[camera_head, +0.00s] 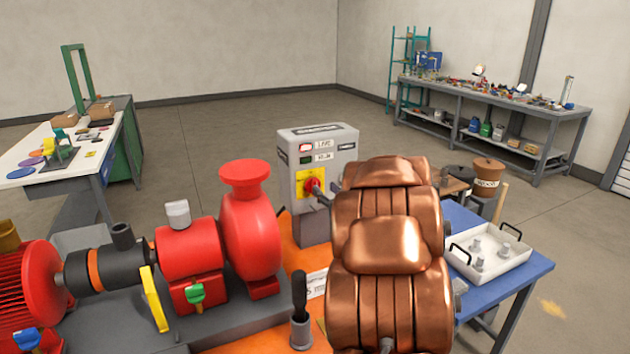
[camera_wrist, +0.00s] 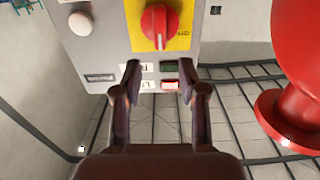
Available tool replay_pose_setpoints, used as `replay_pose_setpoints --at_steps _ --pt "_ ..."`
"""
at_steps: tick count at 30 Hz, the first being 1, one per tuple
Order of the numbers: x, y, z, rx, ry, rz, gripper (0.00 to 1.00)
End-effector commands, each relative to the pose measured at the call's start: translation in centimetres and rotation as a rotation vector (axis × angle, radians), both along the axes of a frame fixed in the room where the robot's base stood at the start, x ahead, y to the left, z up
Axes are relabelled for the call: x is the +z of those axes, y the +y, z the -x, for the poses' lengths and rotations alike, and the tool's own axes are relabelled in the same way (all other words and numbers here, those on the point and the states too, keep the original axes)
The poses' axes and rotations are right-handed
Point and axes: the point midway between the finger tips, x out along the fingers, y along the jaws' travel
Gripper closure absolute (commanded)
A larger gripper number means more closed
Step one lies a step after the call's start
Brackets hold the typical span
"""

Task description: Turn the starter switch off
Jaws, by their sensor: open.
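The starter box (camera_head: 322,165) is a grey upright cabinet. Its starter switch is a red rotary knob (camera_head: 313,187) on a yellow plate, below small red and green indicators and labels. In the wrist view, which looks upside down, the knob (camera_wrist: 159,26) is at the top, its white mark toward the indicators (camera_wrist: 170,76). My gripper (camera_wrist: 158,82) is open and empty, its two dark fingers pointing at the panel on the indicator side of the knob. The knob is not between the fingertips. In the head view my copper arm hides most of the gripper.
The red pump (camera_head: 250,235) stands left of the box, and its flange (camera_wrist: 287,125) is near my gripper in the wrist view. A white tray (camera_head: 515,265) lies on the blue tabletop at right. A black-handled tool (camera_head: 299,300) stands upright in front.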

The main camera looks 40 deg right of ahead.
Motion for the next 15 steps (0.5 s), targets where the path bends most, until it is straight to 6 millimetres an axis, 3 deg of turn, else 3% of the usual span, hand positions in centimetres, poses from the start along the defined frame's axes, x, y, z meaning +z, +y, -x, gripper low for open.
replay_pose_setpoints --at_steps 6,15 --pt "0.1 -0.9 -2.8 0.003 0.000 0.000 0.58" --pt "0.1 -1.9 -5.2 0.000 -0.001 0.000 0.58"
